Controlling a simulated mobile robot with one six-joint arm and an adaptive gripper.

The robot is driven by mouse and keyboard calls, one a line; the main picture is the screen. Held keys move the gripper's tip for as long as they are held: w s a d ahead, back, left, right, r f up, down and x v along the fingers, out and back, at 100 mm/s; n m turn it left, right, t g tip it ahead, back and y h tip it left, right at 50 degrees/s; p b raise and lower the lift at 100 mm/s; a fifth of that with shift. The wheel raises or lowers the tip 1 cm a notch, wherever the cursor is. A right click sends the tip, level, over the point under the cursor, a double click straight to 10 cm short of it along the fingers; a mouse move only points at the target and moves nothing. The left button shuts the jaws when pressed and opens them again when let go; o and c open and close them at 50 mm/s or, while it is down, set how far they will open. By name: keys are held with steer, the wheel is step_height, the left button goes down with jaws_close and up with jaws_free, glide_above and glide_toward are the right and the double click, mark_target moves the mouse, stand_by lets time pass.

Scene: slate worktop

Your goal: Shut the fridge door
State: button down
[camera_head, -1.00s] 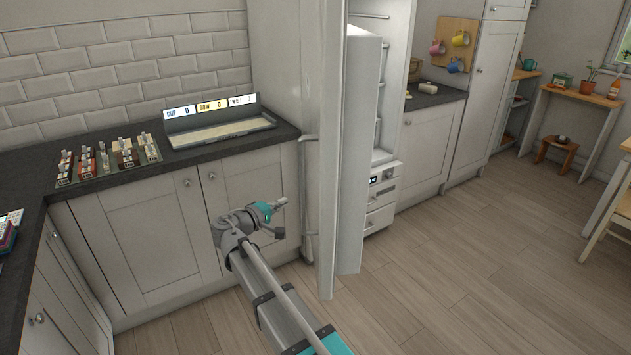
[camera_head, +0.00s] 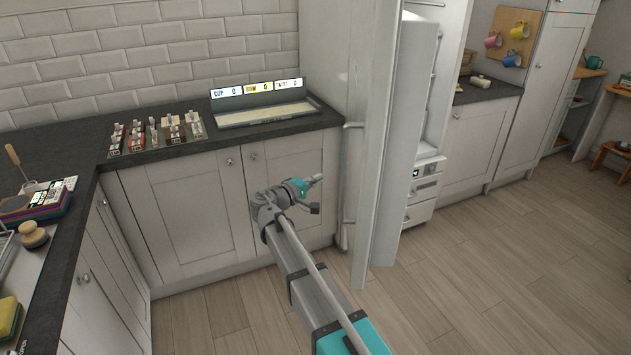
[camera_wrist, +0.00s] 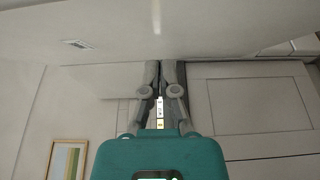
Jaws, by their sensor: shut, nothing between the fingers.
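The fridge door (camera_head: 384,110) stands open, swung out toward me as a tall pale panel right of centre in the head view. Its long vertical handle (camera_head: 346,190) is on the left-hand face. The pale inner lining of the door (camera_head: 413,110) faces right. Behind it, part of the fridge interior (camera_head: 432,150) shows. My gripper (camera_head: 315,180) is shut and empty, just left of the handle in the picture; I cannot tell the gap in depth. In the wrist view my gripper (camera_wrist: 160,85) has its fingers together, with nothing between them.
A dark worktop (camera_head: 85,150) runs along the left and back, with cabinets (camera_head: 180,215) below. A row of small switch-like items (camera_head: 155,132) and a display tray (camera_head: 262,110) stand on it. Open wooden floor (camera_head: 500,270) lies to the right of the door.

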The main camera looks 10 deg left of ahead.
steer(key=w+d, duration=0.6)
steer(key=d, duration=0.2)
steer(key=shift+w+d, duration=0.3)
steer(key=shift+w, duration=0.05)
